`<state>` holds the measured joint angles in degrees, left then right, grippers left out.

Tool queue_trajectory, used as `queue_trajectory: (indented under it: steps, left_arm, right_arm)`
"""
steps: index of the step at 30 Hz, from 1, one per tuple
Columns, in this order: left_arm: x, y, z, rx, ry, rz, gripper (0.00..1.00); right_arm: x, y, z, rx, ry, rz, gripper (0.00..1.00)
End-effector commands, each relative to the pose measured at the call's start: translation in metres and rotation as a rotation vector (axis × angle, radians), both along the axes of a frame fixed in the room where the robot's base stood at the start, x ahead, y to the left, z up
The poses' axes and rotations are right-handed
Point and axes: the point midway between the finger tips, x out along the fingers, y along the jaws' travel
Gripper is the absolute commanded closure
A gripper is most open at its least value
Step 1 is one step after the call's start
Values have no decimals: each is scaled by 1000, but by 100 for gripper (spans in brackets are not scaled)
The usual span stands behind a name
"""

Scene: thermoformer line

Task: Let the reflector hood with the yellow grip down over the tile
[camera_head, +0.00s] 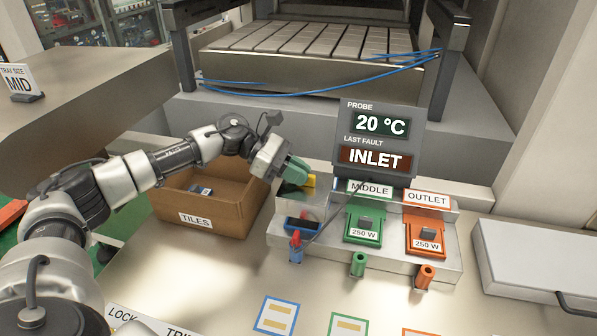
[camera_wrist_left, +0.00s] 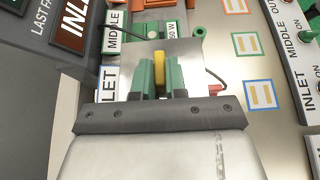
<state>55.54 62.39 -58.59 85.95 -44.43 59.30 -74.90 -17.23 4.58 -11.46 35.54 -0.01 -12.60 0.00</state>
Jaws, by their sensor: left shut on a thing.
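My left gripper (camera_head: 301,176) is shut on the yellow grip (camera_head: 310,181) of the reflector hood (camera_head: 312,197). In the left wrist view the yellow grip (camera_wrist_left: 160,68) sits between the green fingers, with the shiny hood plate (camera_wrist_left: 131,60) around it. In the head view the hood hangs at the leftmost station of the heater bench, just behind and above a blue holder with a dark tile (camera_head: 303,224). I cannot tell whether the hood touches the bench. The tile is hidden in the left wrist view. My right gripper is not in view.
The green middle station (camera_head: 363,222) and orange outlet station (camera_head: 427,238) stand to the right. The probe display (camera_head: 377,140) rises behind. A cardboard tiles box (camera_head: 219,217) stands left of the bench. A dark cable crosses near the blue holder.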

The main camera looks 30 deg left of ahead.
Motion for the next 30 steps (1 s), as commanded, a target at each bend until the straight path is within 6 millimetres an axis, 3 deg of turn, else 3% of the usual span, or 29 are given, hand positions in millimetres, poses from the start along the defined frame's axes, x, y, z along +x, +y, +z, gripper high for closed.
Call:
queue_trajectory:
  steps: [30]
  left_arm:
    - [0, 0, 1, -1, 0, 0, 100]
  right_arm:
    - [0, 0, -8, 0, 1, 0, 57]
